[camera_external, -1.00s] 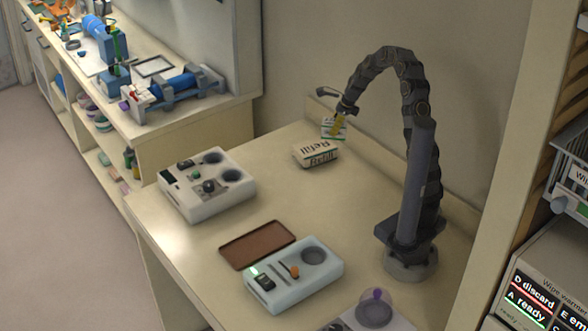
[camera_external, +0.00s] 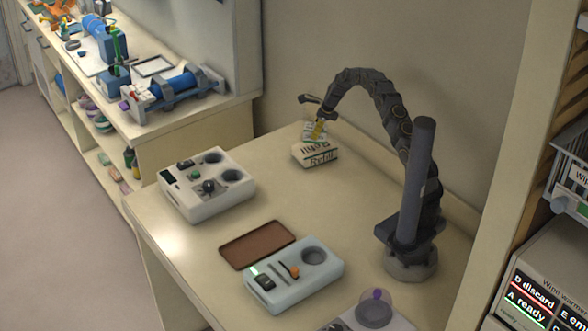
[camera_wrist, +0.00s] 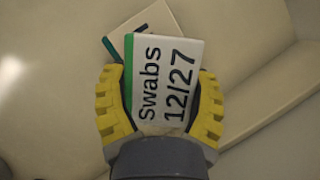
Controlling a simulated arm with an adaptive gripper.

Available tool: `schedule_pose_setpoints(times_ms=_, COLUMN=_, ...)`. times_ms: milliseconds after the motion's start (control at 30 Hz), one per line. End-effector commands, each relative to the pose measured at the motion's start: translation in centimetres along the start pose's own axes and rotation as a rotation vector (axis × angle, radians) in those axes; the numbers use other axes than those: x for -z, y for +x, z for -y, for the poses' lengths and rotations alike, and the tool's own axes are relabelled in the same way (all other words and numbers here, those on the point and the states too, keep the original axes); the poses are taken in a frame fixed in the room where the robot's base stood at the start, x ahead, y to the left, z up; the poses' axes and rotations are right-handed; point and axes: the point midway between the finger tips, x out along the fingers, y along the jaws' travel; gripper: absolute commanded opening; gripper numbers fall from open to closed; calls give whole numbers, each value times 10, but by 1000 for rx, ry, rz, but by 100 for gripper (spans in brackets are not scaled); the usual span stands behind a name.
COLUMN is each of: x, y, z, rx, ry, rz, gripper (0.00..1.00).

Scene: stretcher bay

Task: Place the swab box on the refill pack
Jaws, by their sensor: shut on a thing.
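The swab box (camera_wrist: 165,80) is white with a green edge and reads "Swabs 12/27" in the wrist view. My gripper (camera_wrist: 160,105) is shut on it, with a yellow finger on each side. In the external view my gripper (camera_external: 318,130) is at the back of the bench, and the swab box (camera_external: 309,131) is partly hidden by it. The refill pack (camera_external: 316,155) is a cream box labelled "Refill" lying on the bench. The swab box appears over its back part; I cannot tell whether they touch. A corner of the refill pack (camera_wrist: 130,40) shows behind the swab box in the wrist view.
A white device with round wells (camera_external: 207,185) stands to the left on the bench. A brown tray (camera_external: 257,245) and a pale device with an orange knob (camera_external: 293,275) lie nearer the front. The wall is close behind the refill pack. The bench between is clear.

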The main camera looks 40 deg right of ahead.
Motion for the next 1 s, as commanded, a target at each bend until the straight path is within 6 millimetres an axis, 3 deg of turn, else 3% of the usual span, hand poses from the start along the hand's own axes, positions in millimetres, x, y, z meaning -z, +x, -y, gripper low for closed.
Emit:
schedule_pose_setpoints(times_ms=200, x=12, y=29, z=0, rx=-6, ry=1, rz=-4, gripper=31)
schedule_pose_setpoints(times_ms=600, x=13, y=34, z=0, rx=-3, ry=1, rz=-1, gripper=31)
schedule_pose_setpoints(times_ms=633, x=13, y=33, z=0, rx=-2, ry=1, rz=-1, gripper=77)
schedule_pose_setpoints(times_ms=700, x=13, y=33, z=0, rx=-2, ry=0, rz=-1, gripper=97)
schedule_pose_setpoints(times_ms=1000, x=13, y=33, z=0, rx=-2, ry=0, rz=-1, gripper=97)
